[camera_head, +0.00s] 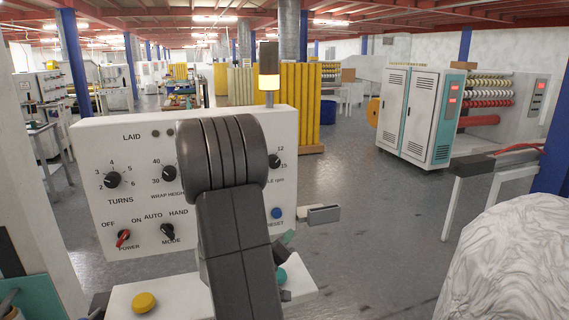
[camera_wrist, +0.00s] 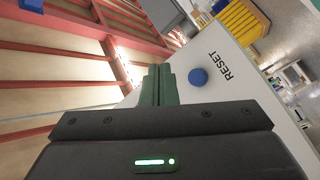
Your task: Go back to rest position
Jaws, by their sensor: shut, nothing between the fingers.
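The white control panel (camera_head: 120,215) stands in front of me in the head view. It carries a TURNS knob (camera_head: 112,180), a red POWER switch (camera_head: 124,238), a black MODE switch (camera_head: 167,232) and a blue RESET button (camera_head: 277,213). The RESET button (camera_wrist: 198,77) is also in the wrist view, just right of my gripper's green fingers (camera_wrist: 159,72). The fingers are shut together and empty, apart from the button in the picture. In the head view my dark arm hides the panel's middle and most of my gripper; a green fingertip (camera_head: 288,237) shows below the RESET button.
A yellow button (camera_head: 144,302) and a teal button (camera_head: 281,275) are on the white box below the panel. A white wrapped bulk (camera_head: 510,265) stands at the right. Open floor (camera_head: 365,220) lies between.

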